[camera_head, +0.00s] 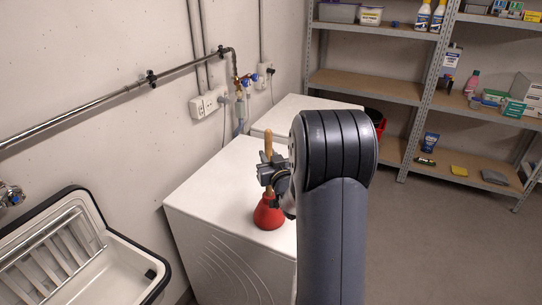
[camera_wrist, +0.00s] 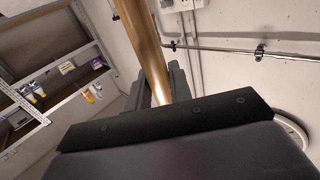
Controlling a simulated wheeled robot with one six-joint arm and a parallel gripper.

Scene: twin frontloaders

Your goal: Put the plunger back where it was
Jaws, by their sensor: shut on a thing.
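The plunger has a red rubber cup (camera_head: 269,212) and a wooden handle (camera_head: 268,143). It is upright over the near white machine's top (camera_head: 222,185); I cannot tell whether the cup touches that top. My gripper (camera_head: 268,174) is shut on the handle above the cup. In the wrist view the handle (camera_wrist: 142,45) runs up between the dark fingers (camera_wrist: 160,85). The cup is out of sight there. My arm hides part of the machine's right side in the head view.
A second white machine (camera_head: 290,112) stands behind the first. A white utility sink (camera_head: 125,265) is at the lower left. A pipe (camera_head: 110,97) runs along the wall. Metal shelves (camera_head: 365,86) with bottles and boxes stand at the back right. The floor (camera_head: 425,240) at right is clear.

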